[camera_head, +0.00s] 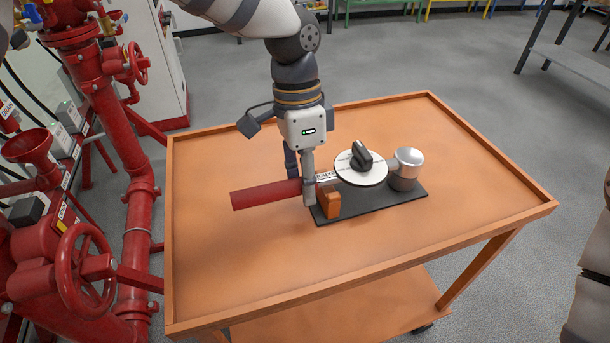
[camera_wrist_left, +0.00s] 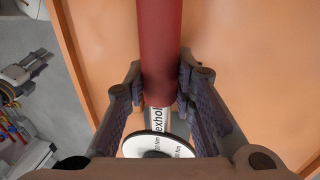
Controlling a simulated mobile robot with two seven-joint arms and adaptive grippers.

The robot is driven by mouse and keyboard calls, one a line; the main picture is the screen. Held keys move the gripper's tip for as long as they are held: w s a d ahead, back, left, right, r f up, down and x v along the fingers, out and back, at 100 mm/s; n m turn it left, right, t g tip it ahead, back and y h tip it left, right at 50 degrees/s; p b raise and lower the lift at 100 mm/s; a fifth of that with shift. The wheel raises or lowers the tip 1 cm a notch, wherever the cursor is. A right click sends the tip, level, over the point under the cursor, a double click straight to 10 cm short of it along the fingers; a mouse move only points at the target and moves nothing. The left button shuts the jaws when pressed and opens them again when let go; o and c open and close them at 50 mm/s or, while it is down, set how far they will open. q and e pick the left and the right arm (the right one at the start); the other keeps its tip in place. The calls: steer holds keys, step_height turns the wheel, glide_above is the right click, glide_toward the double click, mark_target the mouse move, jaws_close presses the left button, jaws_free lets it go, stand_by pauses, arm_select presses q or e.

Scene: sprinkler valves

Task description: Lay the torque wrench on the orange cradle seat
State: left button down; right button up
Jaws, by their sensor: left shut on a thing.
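The torque wrench has a red handle (camera_head: 265,194), a pale lettered shaft and a round white dial (camera_head: 352,174) with a black knob. My left gripper (camera_head: 301,182) points down and is shut around the wrench where the handle meets the shaft. In the left wrist view the red handle (camera_wrist_left: 159,45) lies between the two fingers (camera_wrist_left: 160,82), with the dial (camera_wrist_left: 157,146) nearer the camera. The orange cradle seat (camera_head: 328,203) stands on a dark base plate, just right of the gripper, beneath the shaft. I cannot tell whether the shaft touches it. My right gripper is not in view.
A silver-topped cylinder (camera_head: 407,168) stands on the dark base plate (camera_head: 375,206), close to the dial. The orange cart top (camera_head: 240,255) has a raised rim and is otherwise clear. Red pipes and a valve handwheel (camera_head: 84,282) stand close on the left.

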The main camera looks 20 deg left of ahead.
arm_select(q)
steer(key=shift+f, duration=0.1)
steer(key=c, duration=1.3)
jaws_free()
steer(key=r, duration=0.4)
steer(key=w+a+r, duration=0.1)
steer(key=r, duration=0.6)
steer(key=shift+w+a+r, duration=0.2)
steer(key=shift+w+r, duration=0.2)
